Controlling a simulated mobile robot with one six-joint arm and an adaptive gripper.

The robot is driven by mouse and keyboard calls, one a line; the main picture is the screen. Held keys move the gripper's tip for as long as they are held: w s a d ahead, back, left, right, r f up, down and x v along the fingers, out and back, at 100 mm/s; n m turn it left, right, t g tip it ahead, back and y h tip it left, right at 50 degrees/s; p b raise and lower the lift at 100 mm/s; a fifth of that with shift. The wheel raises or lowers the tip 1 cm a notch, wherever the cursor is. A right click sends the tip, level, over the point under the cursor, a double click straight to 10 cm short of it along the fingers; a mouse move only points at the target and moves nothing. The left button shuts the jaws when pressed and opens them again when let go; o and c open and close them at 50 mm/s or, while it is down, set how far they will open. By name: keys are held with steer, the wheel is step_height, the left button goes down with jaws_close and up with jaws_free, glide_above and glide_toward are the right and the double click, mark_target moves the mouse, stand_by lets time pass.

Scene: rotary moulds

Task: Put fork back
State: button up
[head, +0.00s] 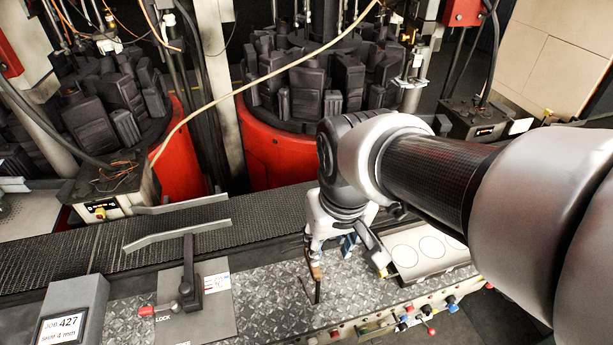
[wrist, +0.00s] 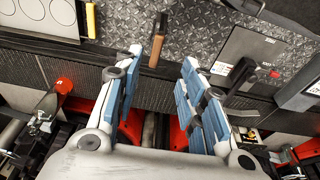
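A slim tool with a brown handle and a dark end (head: 317,292) lies on the diamond plate. It also shows at the top of the wrist view (wrist: 159,45). It may be the fork, but I cannot make out prongs. My gripper (head: 345,246) points down by the handle end of this tool. In the wrist view its two blue-padded fingers (wrist: 162,58) are wide apart, with the handle in line with the gap and nothing held. Whether the fingertips are level with the handle or above it I cannot tell.
A pale panel with circles (head: 414,251) is at right, with a yellow-handled item (wrist: 91,20) beside it. A lever (head: 189,270) on a LOCK plate and a JOB screen (head: 64,328) stand at left. Knobs line the front edge. A conveyor (head: 90,256) and red rotary moulds (head: 277,156) lie behind.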

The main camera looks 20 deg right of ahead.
steer(key=s+r+t, duration=0.2)
steer(key=s+r, duration=0.1)
steer(key=s, duration=0.5)
steer(key=shift+r, duration=0.15)
steer(key=shift+w, duration=0.1)
step_height(320, 180, down, 4)
steer(key=b, duration=0.4)
steer(key=shift+f, duration=0.2)
steer(key=shift+r, duration=0.2)
steer(key=shift+c, duration=0.4)
